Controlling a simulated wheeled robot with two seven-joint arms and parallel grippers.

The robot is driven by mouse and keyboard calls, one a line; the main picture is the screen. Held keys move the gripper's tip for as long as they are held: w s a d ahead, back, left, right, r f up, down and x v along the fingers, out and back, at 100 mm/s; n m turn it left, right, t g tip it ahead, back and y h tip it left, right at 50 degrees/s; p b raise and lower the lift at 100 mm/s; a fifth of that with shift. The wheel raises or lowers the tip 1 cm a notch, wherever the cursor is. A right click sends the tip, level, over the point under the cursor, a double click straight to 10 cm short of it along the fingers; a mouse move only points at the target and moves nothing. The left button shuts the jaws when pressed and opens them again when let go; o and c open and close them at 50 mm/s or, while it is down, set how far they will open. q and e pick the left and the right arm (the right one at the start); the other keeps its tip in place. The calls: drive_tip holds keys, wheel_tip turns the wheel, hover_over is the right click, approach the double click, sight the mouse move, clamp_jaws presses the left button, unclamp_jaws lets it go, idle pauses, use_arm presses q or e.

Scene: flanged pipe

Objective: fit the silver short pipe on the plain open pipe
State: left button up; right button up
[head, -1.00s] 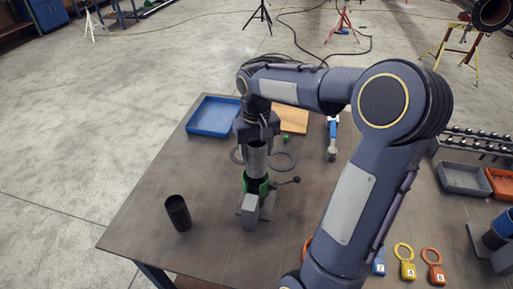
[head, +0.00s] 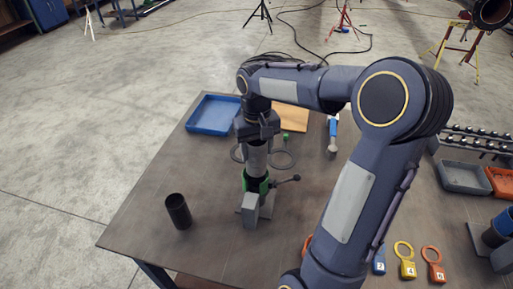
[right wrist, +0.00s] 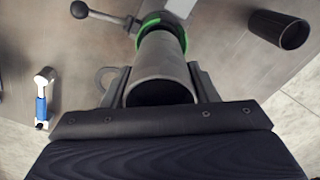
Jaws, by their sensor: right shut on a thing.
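The silver short pipe (right wrist: 158,72) is upright between the fingers of my right gripper (head: 257,134), which is shut on it. In the right wrist view its open top faces the camera and its far end runs down to a green clamp ring (right wrist: 150,22). In the head view the silver pipe (head: 257,161) stands in line above the green clamp (head: 256,184) on the grey stand (head: 250,210). The plain open pipe is not seen apart from it; I cannot tell how far the two overlap. My left gripper is not in view.
A dark short pipe (head: 178,211) stands upright at the left of the table. A blue tray (head: 213,115), a blue-handled tool (head: 332,133) and a wooden board (head: 294,118) lie behind. The clamp's handle (head: 295,178) sticks out to the right.

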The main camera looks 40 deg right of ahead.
sight(256, 158)
drive_tip(key=shift+f, duration=0.1)
drive_tip(key=shift+f+b, duration=1.5)
drive_tip(key=shift+f, duration=0.3)
drive_tip(key=o, duration=1.3)
drive_tip(key=shift+f, duration=0.1)
drive_tip(key=shift+r+p, duration=0.65)
drive_tip(key=shift+r, duration=0.05)
wheel_tip(256, 158, up, 7)
drive_tip(key=p, duration=0.6)
wheel_tip(256, 158, up, 10)
drive_tip(key=shift+r, duration=0.15)
